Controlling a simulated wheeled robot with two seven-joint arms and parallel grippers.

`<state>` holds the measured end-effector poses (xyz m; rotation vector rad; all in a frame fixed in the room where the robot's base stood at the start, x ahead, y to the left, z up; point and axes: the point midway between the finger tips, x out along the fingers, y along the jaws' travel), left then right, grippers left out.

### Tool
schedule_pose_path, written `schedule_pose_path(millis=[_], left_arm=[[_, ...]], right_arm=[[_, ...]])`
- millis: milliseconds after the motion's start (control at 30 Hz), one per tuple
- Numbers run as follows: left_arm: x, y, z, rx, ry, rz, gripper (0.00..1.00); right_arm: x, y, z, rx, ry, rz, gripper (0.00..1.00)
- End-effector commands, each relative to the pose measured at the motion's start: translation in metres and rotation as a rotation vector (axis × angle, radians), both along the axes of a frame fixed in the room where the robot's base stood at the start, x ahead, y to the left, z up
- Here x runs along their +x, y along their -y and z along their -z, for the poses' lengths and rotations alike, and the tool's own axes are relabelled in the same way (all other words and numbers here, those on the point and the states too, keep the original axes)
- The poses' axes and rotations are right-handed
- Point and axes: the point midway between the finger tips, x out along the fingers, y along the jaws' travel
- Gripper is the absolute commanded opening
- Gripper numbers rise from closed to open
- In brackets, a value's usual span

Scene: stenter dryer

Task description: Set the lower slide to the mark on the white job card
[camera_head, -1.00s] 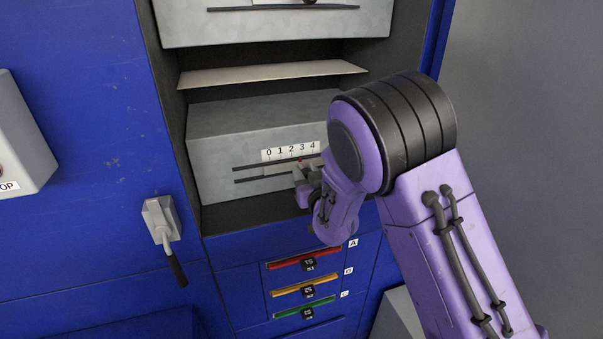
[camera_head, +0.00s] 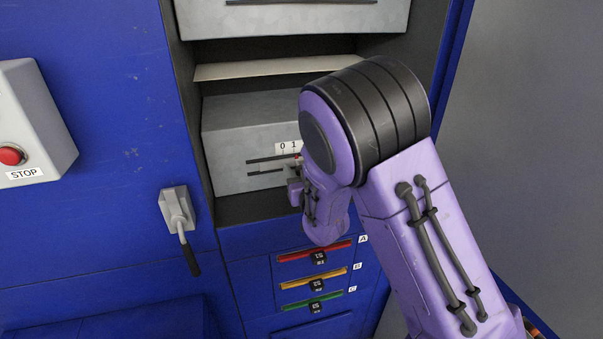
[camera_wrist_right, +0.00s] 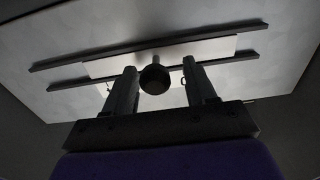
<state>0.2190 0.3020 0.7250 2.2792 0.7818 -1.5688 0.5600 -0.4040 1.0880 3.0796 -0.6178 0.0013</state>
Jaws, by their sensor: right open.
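The lower slide sits in slots on the front of the lower grey box (camera_head: 235,135). Its white scale (camera_head: 288,147) shows 0 and 1; my right arm hides the higher numbers. A small red spot (camera_head: 297,156) shows just right of the 1, beside my arm. In the right wrist view, the slide's black knob (camera_wrist_right: 155,79) stands between the two fingers of my right gripper (camera_wrist_right: 161,88), in front of a pale plate (camera_wrist_right: 215,49) between two dark slots. The fingers are apart, with gaps beside the knob. I cannot make out a white job card. My left gripper is out of view.
A pale shelf plate (camera_head: 270,69) is above the lower box, with another grey box (camera_head: 300,18) over it. Left are a lever handle (camera_head: 180,220) and a red STOP button (camera_head: 11,156). Red, yellow and green strips (camera_head: 313,253) marked A, B, C lie below.

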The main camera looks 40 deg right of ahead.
Motion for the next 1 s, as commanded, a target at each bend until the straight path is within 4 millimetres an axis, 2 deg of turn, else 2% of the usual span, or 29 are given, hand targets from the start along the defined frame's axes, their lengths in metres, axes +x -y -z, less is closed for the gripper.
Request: schedule_pose_path(millis=[167, 367, 400, 600, 767, 1000], left_arm=[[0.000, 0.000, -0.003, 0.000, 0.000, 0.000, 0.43], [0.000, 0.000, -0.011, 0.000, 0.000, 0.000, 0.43], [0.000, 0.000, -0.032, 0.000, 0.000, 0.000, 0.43], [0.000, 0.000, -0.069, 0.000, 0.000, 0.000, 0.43], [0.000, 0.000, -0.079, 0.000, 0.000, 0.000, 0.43], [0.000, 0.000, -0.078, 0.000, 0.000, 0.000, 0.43]], right_arm=[[-0.024, -0.010, -0.001, -0.002, -0.003, -0.001, 0.56], [-0.077, -0.033, -0.004, -0.004, -0.004, -0.001, 0.56], [-0.076, -0.033, -0.011, -0.003, -0.008, -0.001, 0.56], [-0.089, -0.038, -0.009, -0.004, -0.006, 0.000, 0.56], [-0.095, -0.040, -0.004, -0.001, -0.003, 0.001, 0.56], [-0.096, -0.041, 0.000, 0.000, 0.001, 0.000, 0.56]])
